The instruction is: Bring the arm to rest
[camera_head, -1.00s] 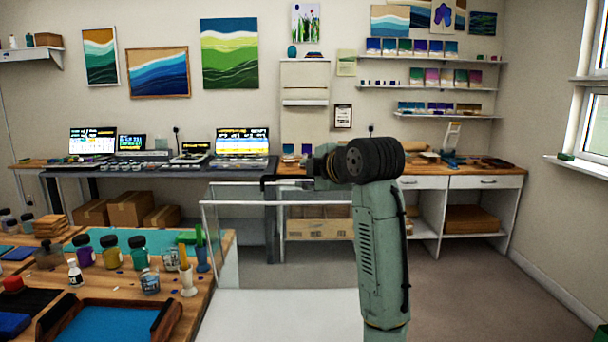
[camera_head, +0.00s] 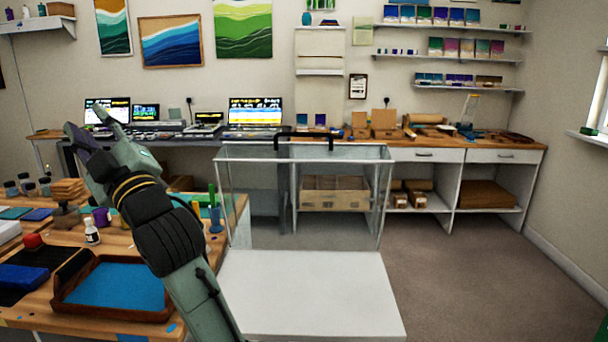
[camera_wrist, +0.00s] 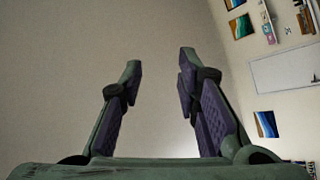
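My gripper (camera_wrist: 160,85) is open and empty in the wrist view, its two purple-padded fingers apart with only blank wall between them. In the head view my gripper (camera_head: 92,128) is raised at the left, above the wooden workbench, its fingers pointing up and left. My arm crosses the lower left of the head view and hides part of the bench and some of the jars on it. The gripper touches nothing that I can see.
The wooden workbench (camera_head: 232,222) at left carries a tray with a blue surface (camera_head: 117,285), a white bottle (camera_head: 92,232) and jars. A clear-walled case (camera_head: 305,152) on a white base (camera_head: 310,300) stands in the middle. The floor (camera_head: 470,270) at right is clear.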

